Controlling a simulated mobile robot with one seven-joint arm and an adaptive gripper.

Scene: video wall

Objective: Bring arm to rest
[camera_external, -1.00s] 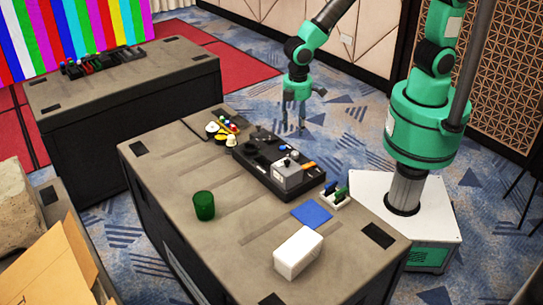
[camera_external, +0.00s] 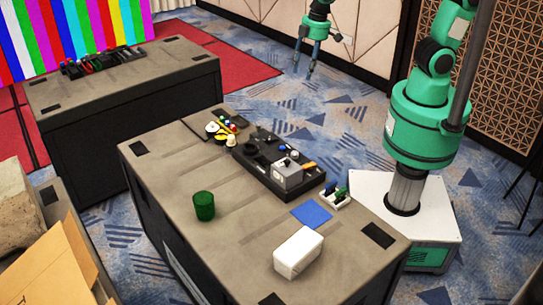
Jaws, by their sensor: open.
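My gripper (camera_external: 304,62) hangs from my green arm at the top of the picture, fingers pointing down. It is open and empty, with a gap between its fingers. In the picture it is above and beyond the near case table, against the carpet and wall panels. It is apart from everything on the tables. The upper part of my arm runs out of the top of the frame.
The near case table (camera_external: 245,238) holds a black console (camera_external: 258,160), a green cup (camera_external: 204,206), a blue square (camera_external: 312,215), a white box (camera_external: 298,252) and small coloured items. A second case (camera_external: 130,85) stands behind, before the striped video wall (camera_external: 70,35). Carpet (camera_external: 340,115) lies clear.

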